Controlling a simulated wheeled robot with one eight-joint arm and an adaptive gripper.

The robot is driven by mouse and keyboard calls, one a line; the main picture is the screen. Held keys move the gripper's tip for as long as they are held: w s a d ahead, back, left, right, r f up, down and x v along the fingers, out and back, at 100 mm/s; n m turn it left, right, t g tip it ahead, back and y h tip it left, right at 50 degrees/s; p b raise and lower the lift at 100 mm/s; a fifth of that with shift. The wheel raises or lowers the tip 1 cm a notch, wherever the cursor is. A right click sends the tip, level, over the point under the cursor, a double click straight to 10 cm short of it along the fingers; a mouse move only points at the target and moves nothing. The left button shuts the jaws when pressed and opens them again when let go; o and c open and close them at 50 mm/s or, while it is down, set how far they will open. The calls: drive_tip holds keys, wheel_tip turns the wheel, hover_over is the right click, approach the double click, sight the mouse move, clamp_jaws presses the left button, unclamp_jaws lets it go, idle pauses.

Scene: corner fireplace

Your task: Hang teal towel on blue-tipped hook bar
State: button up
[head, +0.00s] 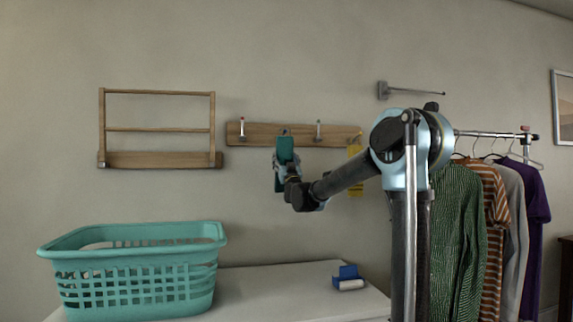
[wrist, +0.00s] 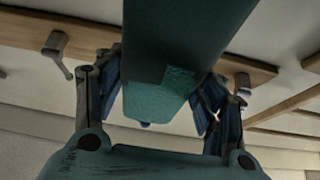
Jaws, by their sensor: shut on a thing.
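The teal towel (head: 285,150) is a folded strip held upright in my gripper (head: 281,178), in front of the middle of the wooden hook bar (head: 262,141) on the wall. In the wrist view the towel (wrist: 150,102) runs between the two fingers of my gripper (wrist: 160,88), which are shut on it. A red-tipped hook (head: 241,128) is left of the towel and another hook (head: 318,131) is right of it. The middle hook is mostly hidden by the towel. A small blue spot (wrist: 145,125) peeks past the towel's edge, perhaps its tip. I cannot tell whether the towel touches it.
A yellow cloth (head: 355,182) hangs at the bar's right end, partly behind my arm. A wooden rack (head: 160,159) is to the left. A teal basket (head: 140,285) and a blue item (head: 346,273) stand on the white surface (head: 275,290) below. Clothes (head: 458,230) hang at right.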

drive_tip(key=shift+w+a, duration=0.1)
drive_tip(key=shift+w, duration=0.45)
drive_tip(key=shift+w+a+f, duration=0.2)
drive_tip(key=shift+w+f, duration=0.05)
drive_tip(key=shift+w, duration=0.45)
drive_tip(key=shift+w+a+f, duration=0.2)
drive_tip(key=shift+w+f, duration=0.1)
drive_tip(key=shift+w, duration=0.35)
drive_tip(key=shift+w+a+f, duration=0.2)
drive_tip(key=shift+w+f, duration=0.05)
drive_tip(key=shift+w, duration=0.45)
drive_tip(key=shift+w+f, duration=0.15)
drive_tip(key=shift+f, duration=0.15)
drive_tip(key=shift+a, duration=0.1)
